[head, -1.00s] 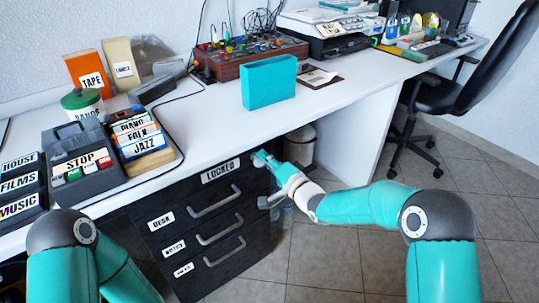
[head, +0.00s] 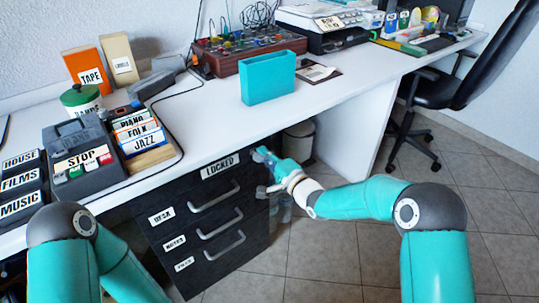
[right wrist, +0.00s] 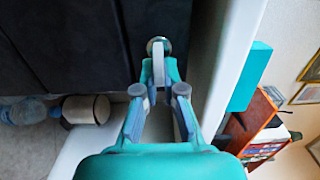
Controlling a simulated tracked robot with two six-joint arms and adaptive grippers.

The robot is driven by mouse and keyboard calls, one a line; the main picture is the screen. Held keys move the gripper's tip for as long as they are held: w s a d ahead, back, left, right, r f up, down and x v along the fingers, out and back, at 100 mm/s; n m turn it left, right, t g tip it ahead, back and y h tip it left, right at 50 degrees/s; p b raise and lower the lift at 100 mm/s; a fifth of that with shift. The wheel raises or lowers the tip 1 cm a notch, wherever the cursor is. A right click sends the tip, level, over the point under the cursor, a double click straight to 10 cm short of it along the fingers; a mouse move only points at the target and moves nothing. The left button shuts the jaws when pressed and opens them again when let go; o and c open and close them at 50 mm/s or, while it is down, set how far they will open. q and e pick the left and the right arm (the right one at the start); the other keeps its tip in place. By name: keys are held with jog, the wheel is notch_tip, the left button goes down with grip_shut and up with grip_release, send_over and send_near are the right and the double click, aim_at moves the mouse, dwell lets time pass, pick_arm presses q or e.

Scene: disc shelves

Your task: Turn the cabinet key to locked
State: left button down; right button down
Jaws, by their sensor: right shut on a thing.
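The dark cabinet (head: 225,222) stands under the desk, its drawers closed. A white label reading LOCKED (head: 220,167) is on its top front strip. My right gripper (head: 264,157) is at the cabinet's top right corner, beside the label. In the head view the fingers hide the key. My left arm shows at lower left, its gripper out of frame.
The white desk edge (head: 215,143) runs just above the cabinet. A teal box (head: 268,79) stands on the desk. A bin (head: 298,141) and clear bottles (head: 283,208) are right of the cabinet.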

jog(key=c, duration=1.3)
grip_release()
jog(key=shift+w+d, duration=0.2)
jog(key=shift+s+f, duration=0.1)
jog(key=v, duration=1.2)
